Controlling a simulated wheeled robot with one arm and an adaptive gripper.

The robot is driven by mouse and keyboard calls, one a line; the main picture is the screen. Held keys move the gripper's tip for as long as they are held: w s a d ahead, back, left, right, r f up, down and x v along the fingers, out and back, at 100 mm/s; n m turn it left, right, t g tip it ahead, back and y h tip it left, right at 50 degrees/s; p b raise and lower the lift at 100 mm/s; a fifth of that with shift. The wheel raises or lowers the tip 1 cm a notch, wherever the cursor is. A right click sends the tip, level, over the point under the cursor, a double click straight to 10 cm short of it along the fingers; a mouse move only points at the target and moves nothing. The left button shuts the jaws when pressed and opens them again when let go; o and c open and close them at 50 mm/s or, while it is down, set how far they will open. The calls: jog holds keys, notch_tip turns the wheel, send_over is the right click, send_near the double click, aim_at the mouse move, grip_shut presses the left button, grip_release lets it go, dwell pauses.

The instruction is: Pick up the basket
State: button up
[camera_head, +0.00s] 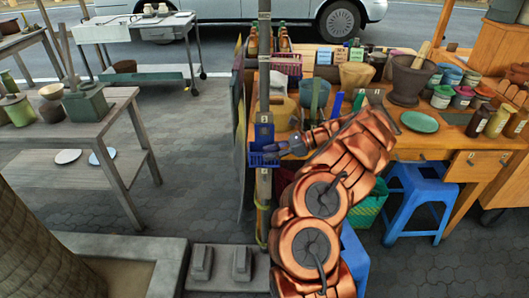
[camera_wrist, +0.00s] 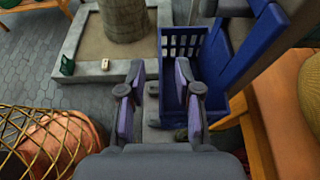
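A small blue basket (camera_head: 262,160) with slatted sides is at the upright post, by the left end of the wooden table. It also shows in the wrist view (camera_wrist: 184,42), right of centre. My gripper (camera_head: 272,151) is at the basket in the head view, partly covering it. In the wrist view my gripper (camera_wrist: 158,72) is open, with a wide gap between its two fingers. The right finger overlaps the basket's left part; I cannot tell whether it touches it. Nothing is visibly held.
The wooden table (camera_head: 455,140) is crowded with pots and jars. A blue stool (camera_head: 420,193) and a green basket (camera_head: 371,207) stand below. A pink basket (camera_head: 287,66) is on the table. A grey table (camera_head: 75,130) stands left, with open paving between.

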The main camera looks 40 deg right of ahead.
jog(key=x, duration=0.2)
jog(key=shift+w+a+f, duration=0.1)
jog(key=shift+w+a, duration=0.1)
grip_shut()
dwell(0.4)
